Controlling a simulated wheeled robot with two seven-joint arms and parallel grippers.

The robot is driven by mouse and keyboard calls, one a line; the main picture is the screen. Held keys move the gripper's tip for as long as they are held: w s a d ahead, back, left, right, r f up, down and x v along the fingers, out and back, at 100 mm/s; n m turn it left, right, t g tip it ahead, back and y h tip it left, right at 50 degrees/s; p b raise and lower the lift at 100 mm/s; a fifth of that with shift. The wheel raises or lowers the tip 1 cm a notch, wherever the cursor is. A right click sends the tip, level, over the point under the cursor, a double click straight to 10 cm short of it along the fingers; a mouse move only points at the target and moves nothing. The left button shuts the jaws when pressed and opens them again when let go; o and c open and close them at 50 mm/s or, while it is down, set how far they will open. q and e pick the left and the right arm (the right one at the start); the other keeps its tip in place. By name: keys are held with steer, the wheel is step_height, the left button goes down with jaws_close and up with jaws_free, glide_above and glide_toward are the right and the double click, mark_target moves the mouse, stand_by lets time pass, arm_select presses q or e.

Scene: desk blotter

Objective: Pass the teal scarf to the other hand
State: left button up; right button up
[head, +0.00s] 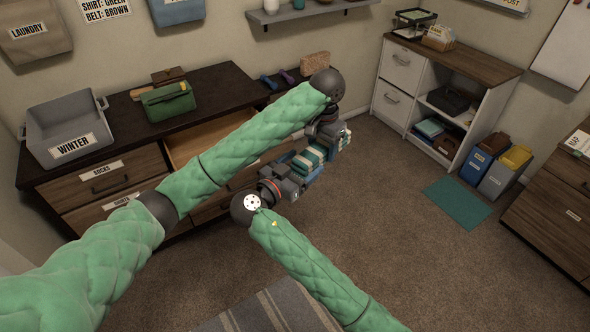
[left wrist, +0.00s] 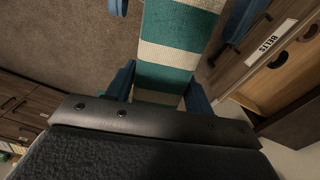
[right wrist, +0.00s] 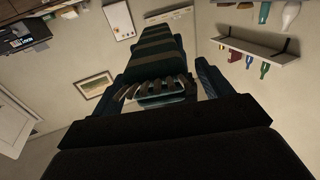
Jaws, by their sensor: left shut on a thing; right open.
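The teal scarf (head: 309,158), folded and striped teal and cream, is held up in the air between my two grippers. My left gripper (head: 331,147) is shut on it; in the left wrist view the scarf (left wrist: 178,62) runs between the blue fingers and away from the palm. My right gripper (head: 311,171) is open, with its fingers on either side of the scarf. In the right wrist view the scarf's fringed end (right wrist: 156,90) lies between those fingers, dark in shadow. The arms and hands hide part of the scarf in the head view.
A dark-topped dresser (head: 225,85) with an open drawer (head: 205,135) stands behind my left arm. It carries a grey WINTER bin (head: 65,125) and a green bag (head: 168,101). A white cabinet (head: 402,78) and two small bins (head: 505,173) stand at right.

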steer(key=c, duration=1.1)
arm_select(q)
steer(key=o, duration=1.1)
steer(key=shift+r, duration=0.15)
